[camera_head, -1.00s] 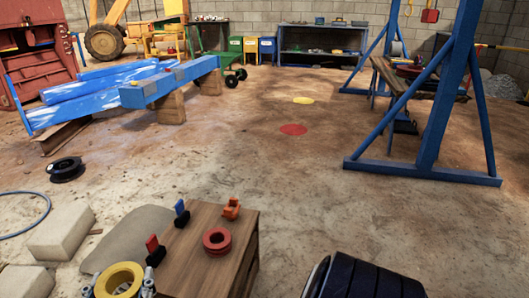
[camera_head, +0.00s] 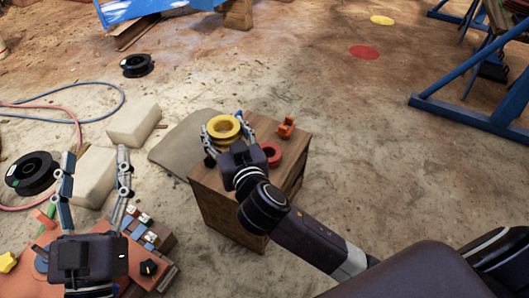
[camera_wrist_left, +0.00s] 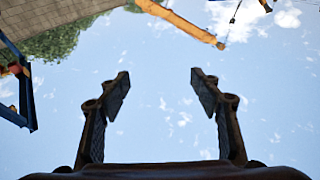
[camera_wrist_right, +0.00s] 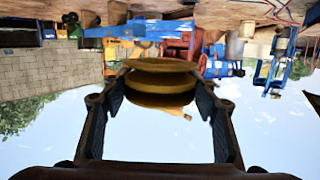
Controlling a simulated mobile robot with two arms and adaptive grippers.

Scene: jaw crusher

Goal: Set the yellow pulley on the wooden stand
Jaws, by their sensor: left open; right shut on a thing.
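The yellow pulley (camera_head: 223,126) is a grooved ring at the far left part of the wooden stand's top in the head view. My right gripper (camera_head: 226,141) is shut on it, one finger on each side; the right wrist view also shows the yellow pulley (camera_wrist_right: 160,85) between its fingers. Whether the pulley touches the stand cannot be told. The wooden stand (camera_head: 230,212) is a brown box, its top partly hidden by my right gripper and arm. My left gripper (camera_head: 95,162) is open and empty at the left; its fingers point at the sky in its wrist view (camera_wrist_left: 160,90).
A red pulley (camera_head: 271,154) and an orange part (camera_head: 286,127) are on the stand beside my right gripper. An orange-topped workspace (camera_head: 60,215) with small parts lies below my left gripper. Pale blocks (camera_head: 133,122), black spools (camera_head: 136,65) and hoses lie on the floor.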

